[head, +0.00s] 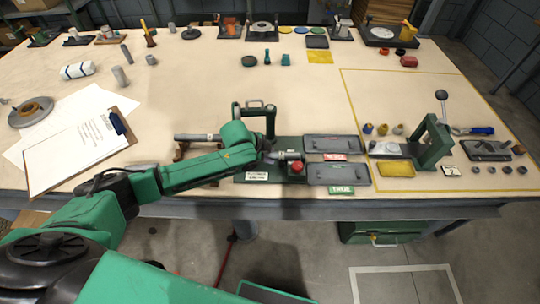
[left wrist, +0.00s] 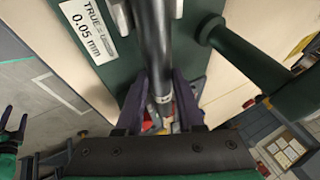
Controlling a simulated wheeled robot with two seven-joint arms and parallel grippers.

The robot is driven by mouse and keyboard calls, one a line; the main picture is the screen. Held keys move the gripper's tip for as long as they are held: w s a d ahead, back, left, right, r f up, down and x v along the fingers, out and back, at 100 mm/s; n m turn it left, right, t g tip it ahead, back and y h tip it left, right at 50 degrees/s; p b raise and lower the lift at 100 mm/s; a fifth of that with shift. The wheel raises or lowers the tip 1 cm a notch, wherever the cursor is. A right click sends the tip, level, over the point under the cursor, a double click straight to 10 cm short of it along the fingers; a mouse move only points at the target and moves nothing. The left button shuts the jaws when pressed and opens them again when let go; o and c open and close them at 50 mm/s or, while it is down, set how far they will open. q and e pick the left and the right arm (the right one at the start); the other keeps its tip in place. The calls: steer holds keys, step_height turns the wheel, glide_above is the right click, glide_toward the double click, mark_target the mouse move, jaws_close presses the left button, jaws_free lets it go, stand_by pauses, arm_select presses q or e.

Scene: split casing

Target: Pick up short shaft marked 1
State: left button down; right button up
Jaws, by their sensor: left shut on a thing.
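My left gripper (head: 270,156) reaches over a dark green bench fixture (head: 244,177) near the front of the table. In the left wrist view its two dark fingers (left wrist: 163,105) are shut on a dark grey shaft (left wrist: 153,45) that runs between them. A pale band (left wrist: 162,99) circles the shaft near the fingers; I cannot read a number on it. Whether the shaft still touches the fixture is unclear. A second grey shaft (head: 190,137) lies on brown supports left of the gripper. A small green and dark shape (left wrist: 14,130) at the left wrist view's edge may be my right gripper.
A red knob (head: 297,167) sits on the fixture's right side. Grey trays (head: 332,143) with TRUE and FALSE labels stand right of it, then a green press (head: 436,145). A clipboard (head: 80,150) lies at left. The table's middle is mostly clear.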

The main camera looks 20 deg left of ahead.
mark_target(269, 155)
stand_by(0.3)
arm_select(q)
steer(key=shift+w+r, duration=0.15)
steer(key=shift+r, duration=0.05)
steer(key=shift+r, duration=0.25)
step_height(269, 155, up, 19)
steer(key=b, duration=0.2)
steer(key=shift+r, duration=0.2)
